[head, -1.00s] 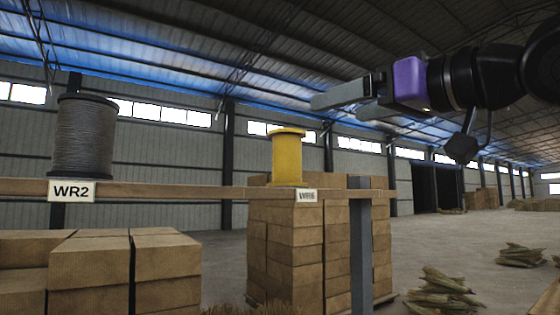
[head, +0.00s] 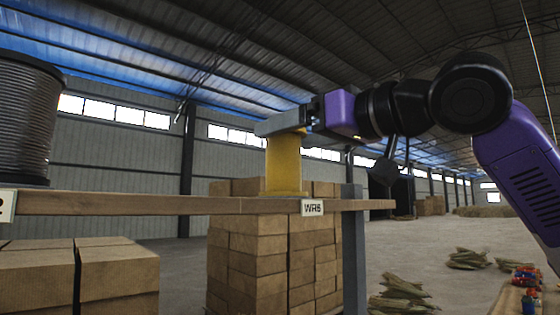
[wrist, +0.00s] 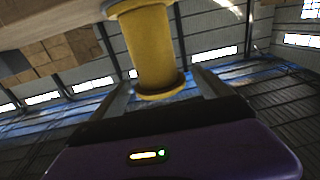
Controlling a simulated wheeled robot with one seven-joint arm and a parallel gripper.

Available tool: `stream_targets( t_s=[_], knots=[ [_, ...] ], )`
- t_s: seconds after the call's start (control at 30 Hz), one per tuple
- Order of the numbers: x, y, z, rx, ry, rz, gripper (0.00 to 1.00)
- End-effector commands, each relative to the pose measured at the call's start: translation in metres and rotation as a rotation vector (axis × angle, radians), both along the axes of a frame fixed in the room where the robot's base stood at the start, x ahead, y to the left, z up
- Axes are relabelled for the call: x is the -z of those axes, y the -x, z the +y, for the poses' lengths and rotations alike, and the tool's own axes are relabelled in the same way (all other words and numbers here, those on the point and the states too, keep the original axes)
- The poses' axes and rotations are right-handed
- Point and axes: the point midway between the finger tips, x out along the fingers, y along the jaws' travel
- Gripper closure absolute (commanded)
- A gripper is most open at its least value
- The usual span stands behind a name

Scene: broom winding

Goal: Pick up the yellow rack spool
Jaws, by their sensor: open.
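The yellow rack spool (head: 286,165) stands upright on the wooden shelf (head: 150,204), above a label reading WR6 (head: 313,207). My gripper (head: 272,125) is level with the spool's top end, and its fingers cover the top flange in the head view. In the wrist view the yellow spool (wrist: 153,45) reaches in between the two open fingers of my gripper (wrist: 160,78), with a visible gap on each side near its flange. I cannot tell whether a finger touches it.
A large dark wire spool (head: 25,118) stands on the shelf at far left. Stacked cardboard boxes (head: 250,260) sit below and behind the shelf. A grey post (head: 353,250) supports its right end. Husk piles (head: 405,296) lie on the floor at right.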

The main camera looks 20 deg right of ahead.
Motion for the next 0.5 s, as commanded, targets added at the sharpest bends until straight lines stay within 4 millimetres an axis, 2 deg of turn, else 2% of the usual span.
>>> stream_targets(
  t_s=[0.3,0.5],
  knots=[
    [0.0,-0.038,0.013,0.001,0.002,0.001,0.12],
    [0.002,-0.052,0.019,-0.001,0.0,0.0,0.12]
  ],
)
